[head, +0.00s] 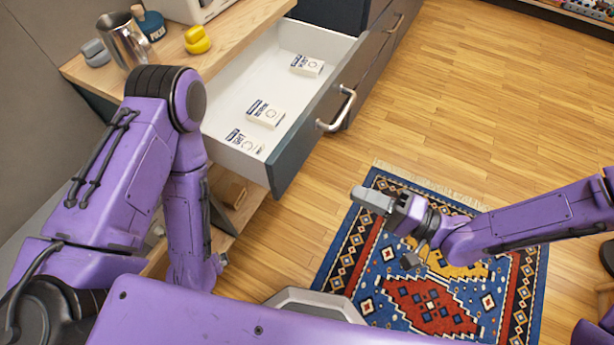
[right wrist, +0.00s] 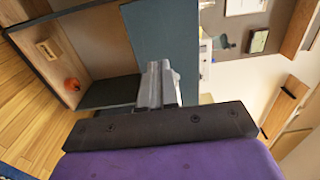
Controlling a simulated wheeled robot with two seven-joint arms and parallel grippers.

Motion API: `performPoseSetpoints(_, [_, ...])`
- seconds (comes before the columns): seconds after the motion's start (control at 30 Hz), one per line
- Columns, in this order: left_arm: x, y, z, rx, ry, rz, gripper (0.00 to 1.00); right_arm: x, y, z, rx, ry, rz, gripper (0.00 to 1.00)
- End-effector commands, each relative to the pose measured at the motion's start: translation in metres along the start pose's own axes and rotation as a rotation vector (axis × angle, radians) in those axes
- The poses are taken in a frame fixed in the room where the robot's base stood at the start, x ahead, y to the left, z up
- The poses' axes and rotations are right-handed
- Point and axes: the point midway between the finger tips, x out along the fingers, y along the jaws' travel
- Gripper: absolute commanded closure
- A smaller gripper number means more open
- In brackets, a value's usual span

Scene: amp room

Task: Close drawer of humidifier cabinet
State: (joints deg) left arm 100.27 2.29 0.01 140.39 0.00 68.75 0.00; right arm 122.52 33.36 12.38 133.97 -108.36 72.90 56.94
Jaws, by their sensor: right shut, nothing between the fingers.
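The drawer (head: 300,165) of the cabinet stands pulled far open in the head view, with a white inside and a dark blue-grey front. A silver bar handle (head: 337,110) is on its front. Several small white boxes lie inside, one of them a box (head: 265,113) near the middle. My right gripper (head: 371,199) is in front of the drawer, apart from it, shut and empty. Its fingers (right wrist: 158,85) point at a blue-grey panel in the right wrist view. My left arm folds down beside the cabinet at left; its gripper is hidden.
The wooden cabinet top (head: 230,38) holds a metal pitcher (head: 124,42), a blue bottle (head: 149,22) and a yellow object (head: 197,40). A patterned rug (head: 430,300) lies under my right arm. The wooden floor (head: 480,100) to the right is clear. An open shelf is below the drawer.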

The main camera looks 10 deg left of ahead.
Motion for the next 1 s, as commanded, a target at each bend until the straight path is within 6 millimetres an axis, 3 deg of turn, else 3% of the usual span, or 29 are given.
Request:
performPoseSetpoints(0.4, [0.002,0.000,0.001,0.000,0.000,0.000,0.00,0.086,0.001,0.001,0.000,-0.002,0.004,1.00])
performPoseSetpoints(0.6, [0.002,0.000,0.001,0.000,0.000,0.000,0.00,0.119,0.000,0.001,0.001,-0.001,0.004,1.00])
performPoseSetpoints(1.0, [0.002,0.000,0.001,0.000,0.000,0.000,0.00,0.131,0.000,0.001,0.001,0.002,0.004,1.00])
